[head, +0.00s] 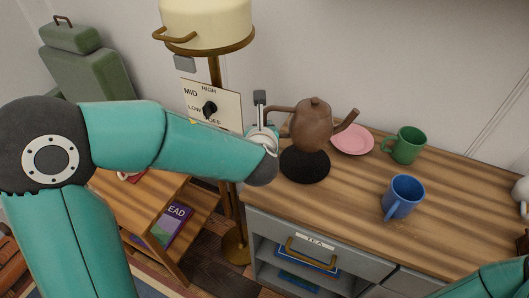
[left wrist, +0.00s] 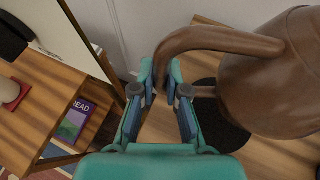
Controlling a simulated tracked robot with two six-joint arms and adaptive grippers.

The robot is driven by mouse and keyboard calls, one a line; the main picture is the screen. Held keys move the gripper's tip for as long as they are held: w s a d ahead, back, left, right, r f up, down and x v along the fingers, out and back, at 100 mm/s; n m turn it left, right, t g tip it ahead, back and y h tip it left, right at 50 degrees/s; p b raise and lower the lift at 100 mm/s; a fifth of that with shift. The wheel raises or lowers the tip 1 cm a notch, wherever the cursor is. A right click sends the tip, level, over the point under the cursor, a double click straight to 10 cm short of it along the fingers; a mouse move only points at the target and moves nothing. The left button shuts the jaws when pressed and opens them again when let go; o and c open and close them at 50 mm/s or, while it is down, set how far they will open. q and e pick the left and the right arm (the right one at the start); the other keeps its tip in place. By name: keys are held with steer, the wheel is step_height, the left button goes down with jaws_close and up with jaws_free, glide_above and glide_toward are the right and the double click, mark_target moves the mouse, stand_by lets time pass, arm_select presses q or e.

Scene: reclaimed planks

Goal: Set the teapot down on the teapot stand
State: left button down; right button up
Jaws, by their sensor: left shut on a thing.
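The brown teapot (head: 312,127) is upright near the left end of the wooden counter, its spout to the right. My left gripper (head: 262,128) is shut on its handle at the left side. In the left wrist view the fingers (left wrist: 167,92) close around the handle, and the teapot body (left wrist: 272,85) fills the right side. The round black teapot stand (head: 305,165) lies on the counter just below the teapot; it shows partly in the left wrist view (left wrist: 222,128). I cannot tell whether the teapot's base touches it. My right gripper is out of view.
A pink plate (head: 353,140), a green mug (head: 406,146) and a blue mug (head: 403,197) stand to the right on the counter. A lamp with a cream shade (head: 207,22) and a dial panel (head: 212,104) stand behind my left arm.

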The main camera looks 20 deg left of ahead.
arm_select(q)
step_height(320, 180, down, 8)
steer(key=shift+r+b, duration=0.25)
steer(key=shift+b, duration=0.4)
steer(key=c, duration=1.2)
jaws_free()
steer(key=shift+s, duration=0.1)
steer(key=v, duration=1.2)
